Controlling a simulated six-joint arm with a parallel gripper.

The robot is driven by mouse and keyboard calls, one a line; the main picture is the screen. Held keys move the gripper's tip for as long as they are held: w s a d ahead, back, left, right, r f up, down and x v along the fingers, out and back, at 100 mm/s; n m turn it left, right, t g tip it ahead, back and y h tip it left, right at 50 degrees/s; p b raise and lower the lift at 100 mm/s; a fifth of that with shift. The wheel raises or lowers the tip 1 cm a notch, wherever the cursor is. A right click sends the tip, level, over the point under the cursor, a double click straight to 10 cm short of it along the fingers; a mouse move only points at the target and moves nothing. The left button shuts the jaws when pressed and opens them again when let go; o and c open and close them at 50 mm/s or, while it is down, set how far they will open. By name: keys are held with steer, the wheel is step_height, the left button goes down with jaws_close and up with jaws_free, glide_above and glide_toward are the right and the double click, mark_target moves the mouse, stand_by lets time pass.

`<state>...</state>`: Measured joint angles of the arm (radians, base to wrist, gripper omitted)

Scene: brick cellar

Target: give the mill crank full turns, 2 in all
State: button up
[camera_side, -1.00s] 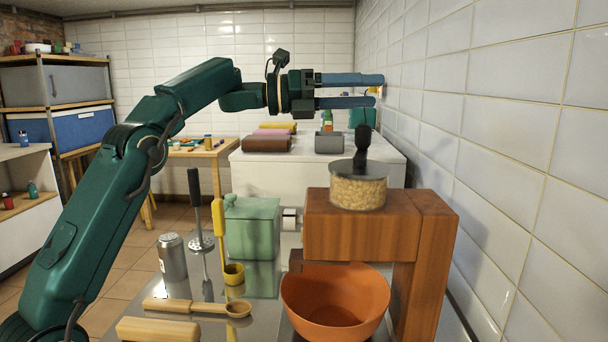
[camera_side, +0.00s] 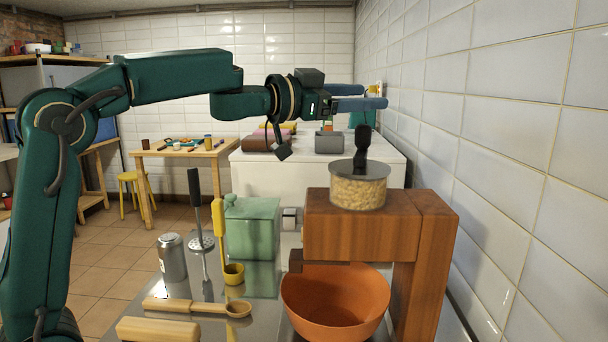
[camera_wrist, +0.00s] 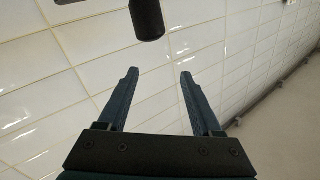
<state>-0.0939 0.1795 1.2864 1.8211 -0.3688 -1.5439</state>
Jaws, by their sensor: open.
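The mill (camera_side: 362,228) is a wooden stand with a clear jar of grain (camera_side: 357,192) on top. Its crank has an upright black knob (camera_side: 363,142) above the dark lid. My gripper (camera_side: 374,97) is above the knob in the side view, open and empty, with its fingers pointing right toward the tiled wall. In the wrist view the knob (camera_wrist: 147,20) shows beyond the open fingertips (camera_wrist: 158,74), apart from them, near the top edge. A dark bar, perhaps the crank arm, is cut off at the upper left there.
An orange bowl (camera_side: 335,304) is under the mill's top. The tiled wall (camera_side: 500,150) is close on the right.

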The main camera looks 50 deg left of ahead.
mark_target(356, 131)
steer(key=shift+s+a+f+n+y, duration=0.1)
steer(key=shift+s+f+n+y, duration=0.05)
steer(key=shift+f+n, duration=0.7)
steer(key=shift+s+a+f+n+y, duration=0.1)
steer(key=shift+f+n+y, duration=0.1)
steer(key=shift+f+n, duration=0.6)
steer(key=shift+s+f+n+y, duration=0.15)
steer(key=shift+f+n, duration=0.3)
steer(key=shift+f, duration=0.75)
steer(key=shift+x, duration=2.55)
jaws_close()
steer(key=shift+d+m+h, duration=0.15)
steer(key=shift+m+h, duration=0.15)
steer(key=shift+s+d+m+g+h, duration=0.1)
steer(key=shift+d+m+g+h, duration=0.85)
steer(key=shift+h, duration=0.6)
steer(key=shift+w+d+m+g+h, duration=0.1)
steer(key=shift+d+m+g+h, duration=0.6)
steer(key=shift+m+g+h, duration=0.6)
steer(key=shift+s+d+m+g+h, duration=0.1)
steer(key=shift+d+m+g+h, duration=0.7)
steer(key=shift+m+h, duration=0.8)
